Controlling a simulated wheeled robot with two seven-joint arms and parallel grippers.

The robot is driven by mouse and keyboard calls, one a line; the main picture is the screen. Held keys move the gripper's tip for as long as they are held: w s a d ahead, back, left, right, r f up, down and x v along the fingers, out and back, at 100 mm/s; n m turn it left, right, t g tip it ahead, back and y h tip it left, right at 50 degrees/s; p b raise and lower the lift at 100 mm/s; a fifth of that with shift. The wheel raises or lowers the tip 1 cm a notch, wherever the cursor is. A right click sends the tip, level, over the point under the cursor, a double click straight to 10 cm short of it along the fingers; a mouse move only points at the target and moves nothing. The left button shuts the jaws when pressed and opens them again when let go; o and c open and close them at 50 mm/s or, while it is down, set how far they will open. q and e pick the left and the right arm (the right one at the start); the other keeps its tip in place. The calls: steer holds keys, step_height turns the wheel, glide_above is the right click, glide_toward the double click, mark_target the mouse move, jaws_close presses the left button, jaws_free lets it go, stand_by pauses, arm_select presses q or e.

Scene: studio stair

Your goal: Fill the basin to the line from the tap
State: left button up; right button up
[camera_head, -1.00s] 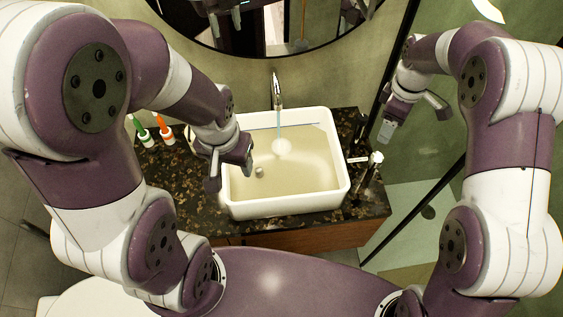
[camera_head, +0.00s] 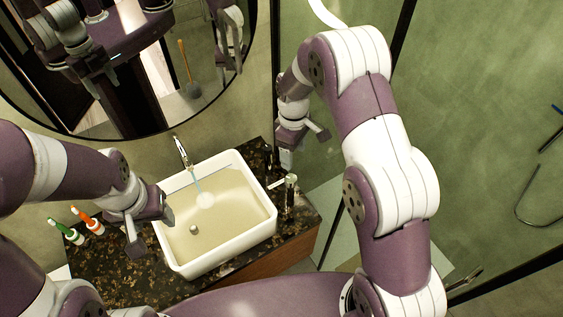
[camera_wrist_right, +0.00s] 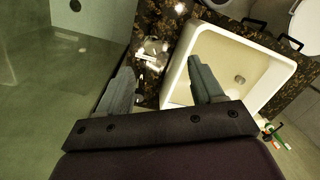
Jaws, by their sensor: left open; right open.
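The white rectangular basin (camera_head: 262,221) is set in a dark speckled counter. A chrome tap (camera_head: 181,152) stands behind it, and a thin stream of water (camera_head: 197,184) runs from it, ending in a pale round patch. A blue line shows on the basin's back inner wall. The water's surface is hard to make out. My left gripper (camera_head: 150,228) is open and empty at the basin's left rim. My right gripper (camera_head: 302,148) is open and empty, beyond the counter's right side. In the right wrist view its spread fingers (camera_wrist_right: 162,86) show with the basin (camera_wrist_right: 176,72) behind.
Green and orange-capped bottles (camera_head: 88,222) stand on the counter (camera_head: 135,280) left of the basin. A dark and chrome dispenser-like item (camera_head: 290,190) stands at its right. A round mirror (camera_head: 222,100) hangs behind. A glass panel (camera_head: 480,130) lies to the right.

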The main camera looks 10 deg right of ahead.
mark_target(291, 178)
steer(key=f+m+p, duration=0.1)
steer(key=f+m, duration=0.1)
steer(key=f, duration=0.2)
steer(key=f+m+p, duration=0.1)
steer(key=f+m, duration=0.2)
steer(key=f, duration=0.1)
steer(key=w+f+m+t+p, duration=0.1)
steer(key=f+m, duration=0.1)
steer(key=f, duration=0.2)
steer(key=shift+w+f+m, duration=0.1)
steer(key=shift+f+m, duration=0.1)
steer(key=shift+m, duration=0.2)
steer(key=shift+f, duration=0.6)
arm_select(q)
step_height(291, 178, up, 5)
steer(key=shift+r, duration=0.2)
arm_select(e)
steer(key=c, duration=1.1)
